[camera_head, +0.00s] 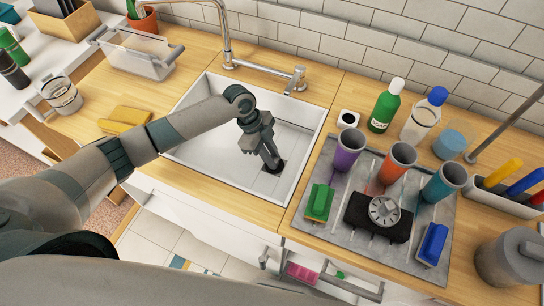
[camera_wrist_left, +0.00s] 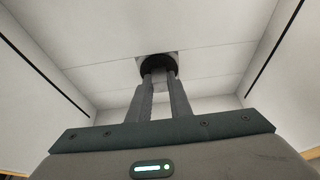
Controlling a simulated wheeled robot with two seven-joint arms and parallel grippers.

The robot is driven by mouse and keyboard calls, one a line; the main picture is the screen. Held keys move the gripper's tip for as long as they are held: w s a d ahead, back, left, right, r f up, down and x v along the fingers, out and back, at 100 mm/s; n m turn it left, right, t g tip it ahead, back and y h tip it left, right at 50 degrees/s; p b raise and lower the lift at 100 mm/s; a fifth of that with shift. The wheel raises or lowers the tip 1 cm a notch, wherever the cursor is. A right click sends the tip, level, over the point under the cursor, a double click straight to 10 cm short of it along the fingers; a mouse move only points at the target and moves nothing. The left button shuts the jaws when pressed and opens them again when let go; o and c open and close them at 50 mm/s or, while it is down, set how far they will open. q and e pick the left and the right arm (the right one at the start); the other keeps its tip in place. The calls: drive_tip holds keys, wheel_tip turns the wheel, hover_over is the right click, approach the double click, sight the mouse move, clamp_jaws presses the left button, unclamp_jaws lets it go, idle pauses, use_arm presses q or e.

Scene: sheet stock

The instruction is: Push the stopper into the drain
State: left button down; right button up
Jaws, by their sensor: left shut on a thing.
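The white sink (camera_head: 215,170) is set in the wooden counter. My left gripper (camera_head: 273,165) reaches down into it, its fingertips low over the dark drain (camera_head: 281,167). In the left wrist view, the fingers of my left gripper (camera_wrist_left: 160,80) are closed around a dark round stopper (camera_wrist_left: 157,63). The stopper is in line with the drain's grey square surround (camera_wrist_left: 172,57). I cannot tell whether the stopper is seated in the drain or just above it. In the head view the stopper is mostly hidden by the fingers. My right gripper is not in view.
A faucet (camera_head: 228,40) stands behind the sink. To the right, a grey drying mat (camera_head: 345,236) carries cups, brushes and a dark block with a dial. Bottles (camera_head: 384,108) stand at the back right. A yellow sponge (camera_head: 124,119) lies left of the sink.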

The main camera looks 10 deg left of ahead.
use_arm(q)
drive_tip(key=shift+s+f, duration=0.2)
drive_tip(key=shift+f, duration=0.05)
drive_tip(key=c, duration=1.5)
unclamp_jaws()
drive_tip(key=shift+w, duration=0.1)
drive_tip(key=shift+c, duration=0.2)
drive_tip(key=o, duration=0.4)
drive_tip(key=shift+w+r, duration=0.1)
drive_tip(key=shift+r, duration=0.1)
drive_tip(key=shift+a+r+p, duration=0.1)
drive_tip(key=shift+r+p, duration=0.2)
drive_tip(key=shift+p+v, duration=2.25)
drive_tip(key=shift+v, duration=0.9)
